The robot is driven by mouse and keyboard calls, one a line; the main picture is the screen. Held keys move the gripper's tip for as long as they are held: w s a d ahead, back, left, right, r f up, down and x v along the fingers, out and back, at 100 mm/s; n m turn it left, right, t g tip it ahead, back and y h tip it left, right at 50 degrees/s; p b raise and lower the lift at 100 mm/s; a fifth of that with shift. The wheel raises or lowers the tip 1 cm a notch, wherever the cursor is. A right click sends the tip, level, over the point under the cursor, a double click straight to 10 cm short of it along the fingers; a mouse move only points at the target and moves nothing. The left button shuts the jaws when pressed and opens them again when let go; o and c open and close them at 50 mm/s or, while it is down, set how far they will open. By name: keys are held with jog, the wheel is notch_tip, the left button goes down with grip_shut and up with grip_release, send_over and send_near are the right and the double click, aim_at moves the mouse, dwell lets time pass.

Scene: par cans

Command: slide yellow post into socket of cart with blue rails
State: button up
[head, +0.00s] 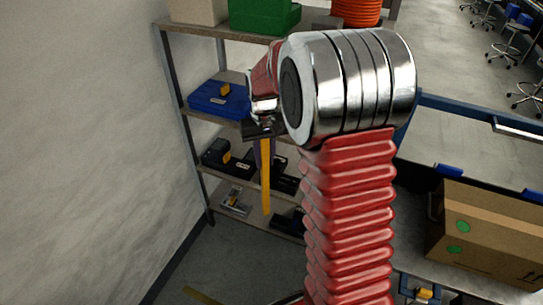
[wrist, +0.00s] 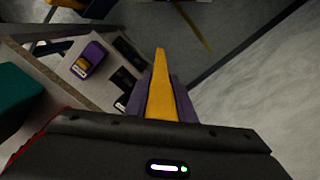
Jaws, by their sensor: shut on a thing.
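The yellow post (head: 266,185) hangs upright below my gripper (head: 264,148) in the head view, in front of the shelf rack. In the wrist view the yellow post (wrist: 164,85) runs away from the camera between the two purple-grey fingers of my gripper (wrist: 162,105), which is shut on it. The free lower end of the post touches nothing that I can make out. A grey-topped unit with a blue rail (head: 455,107) stands at the right in the head view; it looks like the cart. I cannot make out a socket on it.
A shelf rack (head: 181,85) stands behind my gripper, holding a blue case (head: 215,98), a green box (head: 262,16) and dark cases. A cardboard box (head: 490,232) sits at right. A pale wall (head: 80,130) is at left. Stools stand far off at upper right.

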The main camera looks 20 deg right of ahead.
jog(key=s+d+r+m, duration=0.3)
jog(key=s+d+m, duration=0.1)
jog(key=s+d, duration=1)
jog(key=s+d+r+m, duration=0.4)
jog(key=s+d, duration=1)
jog(key=s, duration=0.1)
jog(key=shift+s+d+r, duration=0.25)
jog(key=shift+d+r, duration=0.05)
jog(key=shift+d, duration=0.1)
jog(key=shift+f, duration=0.15)
notch_tip(320, 180, down, 10)
jog(key=shift+f, duration=0.25)
dwell(0.7)
jog(key=o, duration=1)
